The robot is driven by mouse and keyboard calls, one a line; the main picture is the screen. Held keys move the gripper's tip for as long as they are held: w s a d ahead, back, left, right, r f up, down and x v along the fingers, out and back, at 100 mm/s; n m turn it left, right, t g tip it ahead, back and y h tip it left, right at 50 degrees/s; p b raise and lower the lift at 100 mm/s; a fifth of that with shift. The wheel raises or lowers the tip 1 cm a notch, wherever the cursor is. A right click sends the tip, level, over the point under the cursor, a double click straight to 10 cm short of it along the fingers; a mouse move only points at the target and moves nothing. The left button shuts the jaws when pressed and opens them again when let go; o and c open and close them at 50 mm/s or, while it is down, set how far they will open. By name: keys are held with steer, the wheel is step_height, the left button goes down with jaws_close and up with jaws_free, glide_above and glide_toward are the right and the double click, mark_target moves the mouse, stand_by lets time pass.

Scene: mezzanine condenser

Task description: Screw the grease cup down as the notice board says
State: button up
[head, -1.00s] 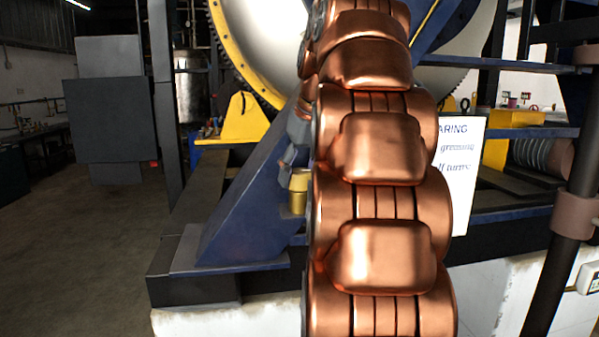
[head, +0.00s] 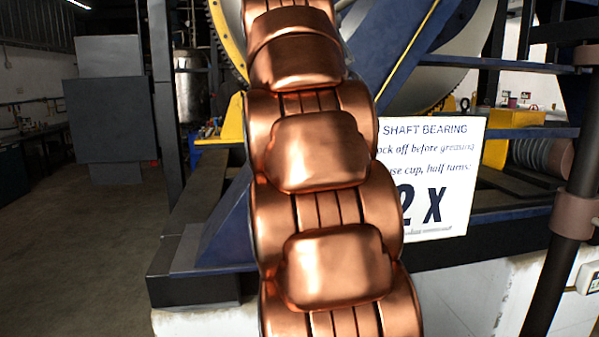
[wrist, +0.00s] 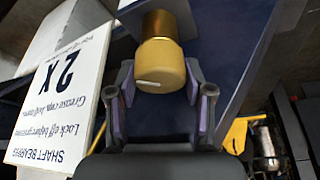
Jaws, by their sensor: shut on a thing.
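The grease cup (wrist: 160,66) is a brass cylinder with a yellowish cap end that bears a short white mark. It shows in the wrist view at the top centre. My gripper (wrist: 160,84) has one finger on each side of the cap and is shut on it. In the head view my copper-coloured arm hides the cup and the gripper. The white notice board (head: 440,180) is partly covered by my arm; it reads "SHAFT BEARING", a lock-off line before greasing, and cup half turns "2 X". It also shows upside down in the wrist view (wrist: 62,85).
A blue frame (head: 225,225) on a pale plinth (head: 470,290) stands around the cup's place. A dark upright post (head: 555,240) stands at the right. Yellow blocks (head: 515,118) sit behind the board. Open floor (head: 90,250) lies to the left.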

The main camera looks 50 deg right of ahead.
steer(key=shift+m+g+p, duration=0.4)
steer(key=shift+m+g, duration=0.1)
steer(key=shift+m, duration=1)
steer(key=o, duration=1.2)
steer(key=shift+c, duration=0.2)
